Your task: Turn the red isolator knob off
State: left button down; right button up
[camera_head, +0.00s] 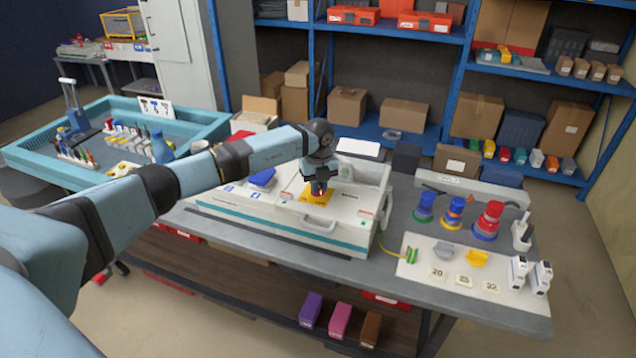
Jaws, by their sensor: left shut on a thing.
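The red isolator knob (320,194) sits on a yellow plate (307,198) on top of a white socket box (285,214). Only a small bit of red shows under the fingers. My left gripper (319,188) reaches down from above, and its fingers are shut on the knob. The gripper hides most of the knob, so its turned angle cannot be told. My right gripper is not in view.
A blue cover (262,177) stands on the box's left part. A grey bench (395,235) carries the box. Blue shelves (390,30) stand behind.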

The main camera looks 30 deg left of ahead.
pick_arm(q)
jog(key=shift+w+n, duration=0.1)
jog(key=shift+n, duration=0.4)
jog(key=c, duration=1.1)
grip_release()
jog(key=shift+c, duration=0.2)
jog(key=shift+r, duration=0.15)
notch_tip(320, 180, up, 14)
jog(key=b, duration=0.1)
jog(key=shift+f, duration=0.2)
